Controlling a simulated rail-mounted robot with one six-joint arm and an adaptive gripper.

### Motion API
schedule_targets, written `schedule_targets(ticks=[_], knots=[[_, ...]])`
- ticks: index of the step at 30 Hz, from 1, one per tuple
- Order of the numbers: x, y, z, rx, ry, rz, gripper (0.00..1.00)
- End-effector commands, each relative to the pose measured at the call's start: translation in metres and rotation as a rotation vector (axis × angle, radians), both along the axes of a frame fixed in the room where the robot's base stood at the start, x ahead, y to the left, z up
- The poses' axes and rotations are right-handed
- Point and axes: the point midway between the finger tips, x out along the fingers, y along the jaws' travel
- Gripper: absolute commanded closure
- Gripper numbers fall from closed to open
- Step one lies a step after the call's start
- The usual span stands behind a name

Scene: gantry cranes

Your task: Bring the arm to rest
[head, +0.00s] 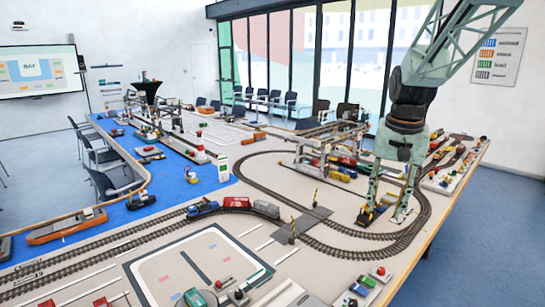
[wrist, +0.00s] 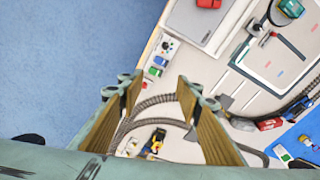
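My gripper (head: 387,213) hangs from my green arm on the right side of the head view. It points down over the table at the inside of the looped track. In the wrist view my gripper (wrist: 160,84) has two long fingers with brown ribbed inner faces. They stand wide apart with nothing held between them. A small yellow and dark vehicle (wrist: 154,142) shows between the fingers in the wrist view, apparently on the table below. In the head view a dark and yellow item (head: 374,213) lies by the left fingertip; I cannot tell whether they touch.
The looped track (head: 300,236) curves around beneath my gripper. A small gantry crane (head: 330,137) stands behind it, with colourful vehicles below. A red wagon (head: 237,203) is on the track to the left. The table's right edge (head: 433,235) is close, with blue floor beyond.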

Motion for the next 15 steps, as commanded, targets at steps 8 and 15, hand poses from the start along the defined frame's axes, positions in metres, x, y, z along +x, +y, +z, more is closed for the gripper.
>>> schedule_targets(ticks=[8, 15], knots=[[-0.045, 0.02, 0.029, -0.009, -0.022, 0.052, 0.68], [-0.084, 0.034, 0.048, -0.017, -0.039, 0.095, 0.68]])
